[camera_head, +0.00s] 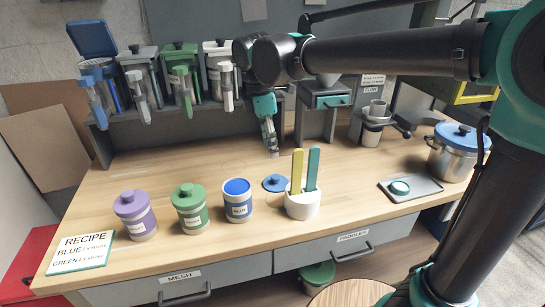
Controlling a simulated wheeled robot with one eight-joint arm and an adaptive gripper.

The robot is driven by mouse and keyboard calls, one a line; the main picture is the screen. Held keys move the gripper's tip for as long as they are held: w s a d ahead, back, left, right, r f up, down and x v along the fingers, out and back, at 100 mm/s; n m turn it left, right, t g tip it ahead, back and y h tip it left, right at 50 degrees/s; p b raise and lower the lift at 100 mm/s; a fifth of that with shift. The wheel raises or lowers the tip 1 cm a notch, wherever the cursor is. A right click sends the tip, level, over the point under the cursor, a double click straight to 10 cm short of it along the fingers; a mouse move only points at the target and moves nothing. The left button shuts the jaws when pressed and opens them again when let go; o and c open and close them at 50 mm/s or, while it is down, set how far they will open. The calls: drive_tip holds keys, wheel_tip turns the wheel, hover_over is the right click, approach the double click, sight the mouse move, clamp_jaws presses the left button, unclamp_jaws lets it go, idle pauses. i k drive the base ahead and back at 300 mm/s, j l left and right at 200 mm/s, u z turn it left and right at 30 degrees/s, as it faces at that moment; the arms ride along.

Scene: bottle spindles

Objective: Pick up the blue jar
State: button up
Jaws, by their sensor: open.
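The blue jar (238,208) stands upright on the wooden table, with a blue band, a pale label and a round blue top without a knob. A separate blue lid (275,183) with a knob lies flat on the table to its right and a little behind. My gripper (273,150) is open and points down, above and behind the lid, apart from the jar. Nothing shows between its fingers. Its fingertips are small in this view.
A green jar (191,212) and a purple jar (136,218) stand left of the blue jar. A white holder (302,204) with yellow and teal paddles stands to the right. Dispensers (181,80) line the back shelf. A recipe card (84,252) lies front left.

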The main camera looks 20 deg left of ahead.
sight(237, 191)
drive_tip(key=k, duration=1)
